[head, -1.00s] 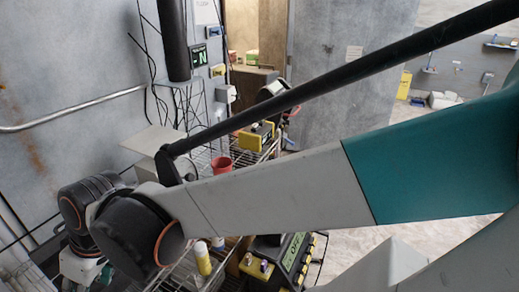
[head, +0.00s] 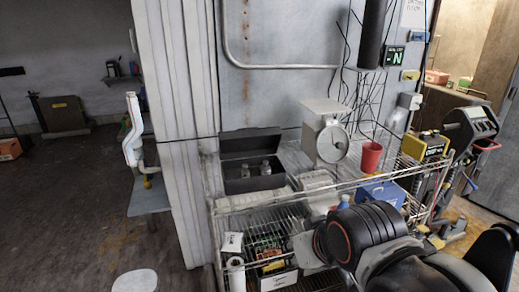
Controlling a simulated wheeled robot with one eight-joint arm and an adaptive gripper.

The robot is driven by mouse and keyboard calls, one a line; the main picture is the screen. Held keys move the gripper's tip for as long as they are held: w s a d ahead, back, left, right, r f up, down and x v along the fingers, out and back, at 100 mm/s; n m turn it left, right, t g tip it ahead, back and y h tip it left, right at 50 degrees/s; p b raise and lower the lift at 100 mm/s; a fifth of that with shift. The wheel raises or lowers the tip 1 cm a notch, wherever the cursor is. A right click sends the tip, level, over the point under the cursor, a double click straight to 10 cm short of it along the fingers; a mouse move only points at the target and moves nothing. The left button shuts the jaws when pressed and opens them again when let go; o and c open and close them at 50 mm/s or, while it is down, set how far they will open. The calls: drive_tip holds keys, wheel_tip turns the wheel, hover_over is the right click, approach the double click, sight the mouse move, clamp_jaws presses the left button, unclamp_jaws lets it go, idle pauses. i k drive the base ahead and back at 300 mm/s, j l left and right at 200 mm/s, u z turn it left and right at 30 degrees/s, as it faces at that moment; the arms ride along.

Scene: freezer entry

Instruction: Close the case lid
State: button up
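A dark grey case (head: 252,183) stands on the wire-rack cart in the head view, left of centre against the wall. Its lid (head: 250,143) is open and stands up at the back. Two small clear bottles (head: 265,168) show inside the case. My gripper is not in view; only dark links of my arm show at the lower right, well to the right of the case and nearer the camera.
The cart (head: 270,200) also bears a white dial scale (head: 328,138), a red cup (head: 371,157), a blue box (head: 381,192) and a yellow-black case (head: 425,147). Several items fill its lower shelf. Open floor (head: 75,210) lies at the left, beyond a pale wall edge (head: 170,130).

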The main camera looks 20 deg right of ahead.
sight(254, 141)
drive_tip(key=z, duration=0.4)
drive_tip(key=k+z, duration=0.15)
drive_tip(key=z, duration=0.65)
drive_tip(key=k+l+z, duration=0.1)
drive_tip(key=z, duration=0.3)
drive_tip(key=j+z, duration=0.4)
drive_tip(key=j, duration=2.6)
drive_tip(key=k, duration=0.05)
